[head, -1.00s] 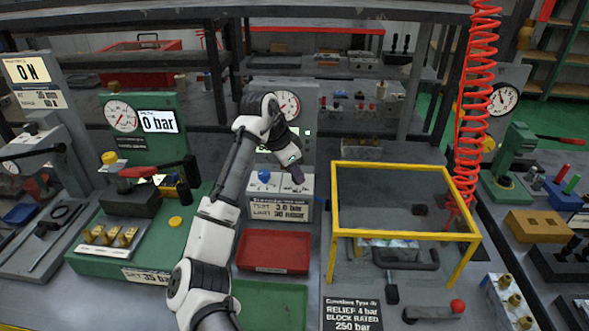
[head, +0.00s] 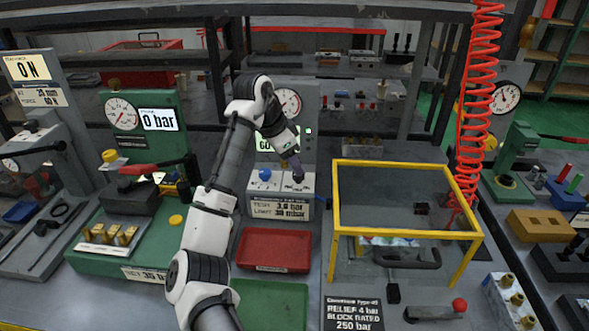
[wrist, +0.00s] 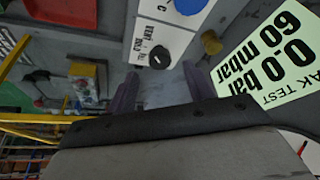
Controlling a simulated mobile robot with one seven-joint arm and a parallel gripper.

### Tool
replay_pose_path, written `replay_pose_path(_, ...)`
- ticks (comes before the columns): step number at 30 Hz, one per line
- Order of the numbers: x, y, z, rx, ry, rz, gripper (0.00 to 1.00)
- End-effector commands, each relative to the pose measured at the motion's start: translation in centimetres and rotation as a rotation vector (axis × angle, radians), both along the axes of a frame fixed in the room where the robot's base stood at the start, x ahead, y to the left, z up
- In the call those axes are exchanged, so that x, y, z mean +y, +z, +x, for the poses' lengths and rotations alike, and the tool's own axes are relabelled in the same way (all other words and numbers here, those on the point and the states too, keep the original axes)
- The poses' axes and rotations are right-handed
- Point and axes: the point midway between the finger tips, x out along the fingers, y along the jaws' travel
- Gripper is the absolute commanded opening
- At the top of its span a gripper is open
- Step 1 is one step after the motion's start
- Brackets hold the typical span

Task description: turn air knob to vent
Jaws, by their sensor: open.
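The black air knob (wrist: 160,57) sits on the white top of a test box, beside a printed label with VENT readable, in the wrist view. The white box (head: 262,187) stands at centre in the head view, with a blue knob (head: 265,174) on its left; the blue knob also shows in the wrist view (wrist: 190,5). My gripper (wrist: 161,73) is open and empty, its two dark fingers on either side of the black knob's line and just short of it.
A lit display (wrist: 265,62) and a yellow knob (wrist: 212,42) are close to the right finger in the wrist view. A yellow frame (head: 405,165) stands to the right, with a red coiled hose (head: 477,110). A red tray (head: 274,250) lies in front of the box.

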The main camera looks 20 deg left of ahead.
Motion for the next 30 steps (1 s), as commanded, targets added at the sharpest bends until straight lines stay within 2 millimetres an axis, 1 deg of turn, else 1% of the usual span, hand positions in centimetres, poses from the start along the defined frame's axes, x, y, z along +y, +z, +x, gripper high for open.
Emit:
replay_pose_path(3, 0.8, 2.8, -0.8, -0.003, 0.001, 0.002, 0.52)
replay_pose_path(6, 1.5, 5.0, -1.5, -0.001, 0.003, 0.004, 0.52)
replay_pose_path(9, 2.0, 6.8, -2.1, -0.001, 0.003, 0.004, 0.52)
replay_pose_path(12, 2.3, 8.1, -2.5, 0.000, 0.002, 0.003, 0.52)
replay_pose_path(18, 2.7, 9.4, -2.9, 0.001, 0.001, -0.001, 0.52)
replay_pose_path(30, 2.7, 9.4, -2.9, 0.001, 0.001, -0.001, 0.52)
